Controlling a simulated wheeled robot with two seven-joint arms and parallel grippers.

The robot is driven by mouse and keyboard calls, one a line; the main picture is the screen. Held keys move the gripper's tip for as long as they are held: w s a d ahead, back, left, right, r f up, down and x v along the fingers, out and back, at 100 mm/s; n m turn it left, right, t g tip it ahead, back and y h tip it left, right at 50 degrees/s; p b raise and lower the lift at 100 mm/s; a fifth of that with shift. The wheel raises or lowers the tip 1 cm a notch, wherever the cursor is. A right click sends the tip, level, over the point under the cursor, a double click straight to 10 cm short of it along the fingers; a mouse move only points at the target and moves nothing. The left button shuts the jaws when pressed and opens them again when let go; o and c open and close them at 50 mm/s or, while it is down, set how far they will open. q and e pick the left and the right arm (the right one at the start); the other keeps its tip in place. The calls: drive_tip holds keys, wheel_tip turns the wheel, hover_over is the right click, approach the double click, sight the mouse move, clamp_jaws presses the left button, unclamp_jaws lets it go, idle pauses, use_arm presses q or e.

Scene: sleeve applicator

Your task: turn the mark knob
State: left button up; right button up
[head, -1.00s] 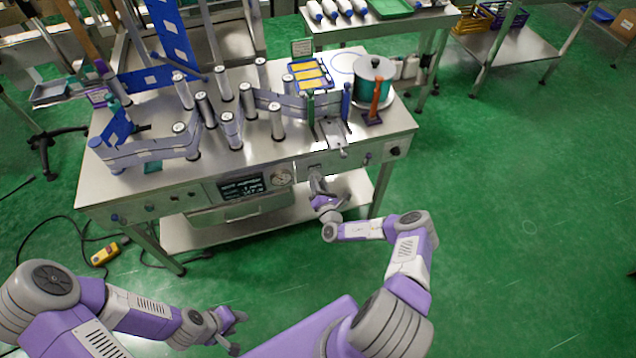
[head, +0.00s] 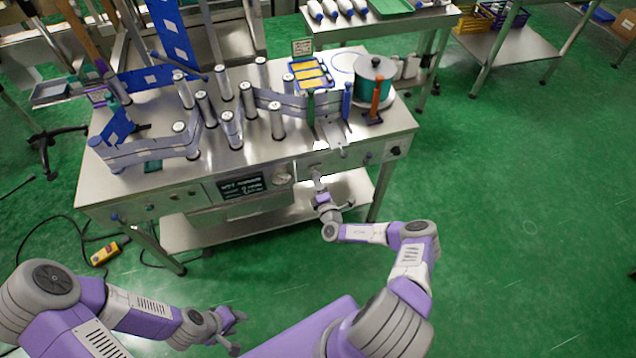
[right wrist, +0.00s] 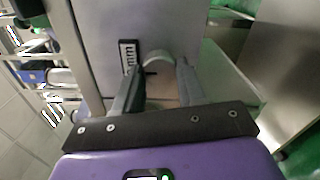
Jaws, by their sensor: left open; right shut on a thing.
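The mark knob (right wrist: 158,58) is a small pale round knob on the machine's grey front panel, next to a dark label ending in "mm" in the right wrist view. My right gripper (right wrist: 158,82) has one finger on each side of it and is shut on it. In the head view my right gripper (head: 317,178) reaches the front panel below the tape outlet, and the knob is hidden there. My left gripper (head: 238,330) is open and empty, low in front of the machine and well away from it.
The front panel carries a dark display (head: 241,187) and a round dial (head: 282,175) left of my right gripper. Rollers with blue and grey tape, a green pot (head: 375,80) and a yellow-filled tray (head: 310,72) stand on top. A yellow pendant (head: 105,253) lies on the floor.

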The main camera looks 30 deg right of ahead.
drive_tip(key=shift+a+f, duration=0.1)
idle(0.4)
drive_tip(key=o, duration=1.1)
drive_tip(key=shift+c, duration=0.2)
drive_tip(key=p+v, duration=0.1)
drive_tip(key=v, duration=0.6)
drive_tip(key=shift+s+p, duration=0.3)
drive_tip(key=shift+p, duration=0.05)
